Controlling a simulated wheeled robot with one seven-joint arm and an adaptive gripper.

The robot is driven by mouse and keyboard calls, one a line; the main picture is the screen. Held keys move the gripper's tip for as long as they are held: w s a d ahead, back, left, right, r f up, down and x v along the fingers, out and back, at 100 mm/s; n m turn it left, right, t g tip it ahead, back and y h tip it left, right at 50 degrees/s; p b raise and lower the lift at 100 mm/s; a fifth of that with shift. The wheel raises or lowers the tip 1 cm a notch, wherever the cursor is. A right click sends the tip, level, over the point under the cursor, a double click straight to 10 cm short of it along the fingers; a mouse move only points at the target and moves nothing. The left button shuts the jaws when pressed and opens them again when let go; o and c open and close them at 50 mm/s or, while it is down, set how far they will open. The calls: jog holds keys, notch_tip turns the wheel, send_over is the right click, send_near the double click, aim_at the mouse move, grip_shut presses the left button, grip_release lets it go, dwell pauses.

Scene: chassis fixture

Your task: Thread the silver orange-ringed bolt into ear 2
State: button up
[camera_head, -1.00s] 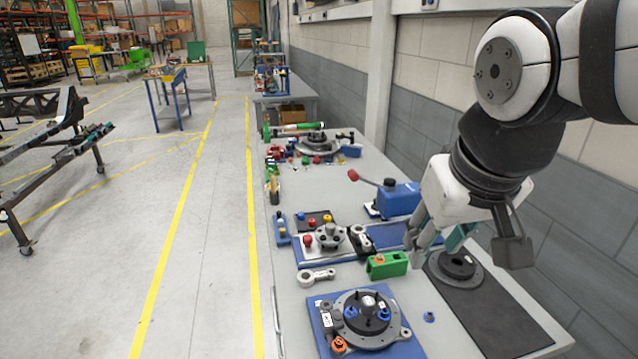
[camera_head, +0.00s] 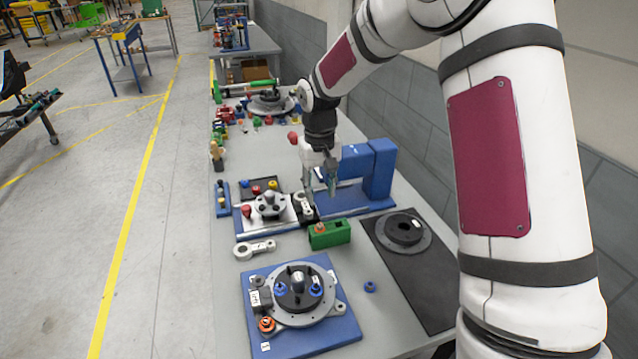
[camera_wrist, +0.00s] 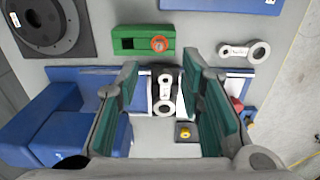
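A green block (camera_head: 329,234) stands mid-table in the head view, with an orange-ringed bolt (camera_head: 319,228) seated in its top. In the wrist view the orange ring (camera_wrist: 159,43) shows on the green block (camera_wrist: 125,32). A round fixture on a blue plate (camera_head: 338,332) sits at the near end. It has several ears, one carrying an orange ring (camera_head: 266,324). Ear numbers are not readable. My gripper (camera_head: 320,192) points down beyond the green block. In the wrist view my gripper (camera_wrist: 165,100) is open, its green-padded fingers apart and nothing held.
A black-and-white link (camera_wrist: 163,92) lies below my fingers. A blue C-shaped stand (camera_head: 377,172) is right of my gripper. A black round part (camera_head: 404,229) rests on a dark mat (camera_head: 432,290).

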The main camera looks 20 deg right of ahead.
aim_at(320, 225)
jog(key=shift+w+d+f+b, duration=0.15)
jog(key=shift+w+f, duration=0.1)
jog(key=shift+f, duration=1.15)
jog(key=shift+w+f+b, duration=0.2)
jog(key=shift+f, duration=1.25)
jog(key=shift+w+d+f+b, duration=0.15)
jog(key=shift+w+f, duration=0.1)
jog(key=shift+f, duration=1.15)
jog(key=shift+a+f, duration=0.1)
jog(key=shift+f+b, duration=0.55)
jog(key=shift+f, duration=1.2)
jog(key=shift+r, duration=0.2)
grip_shut()
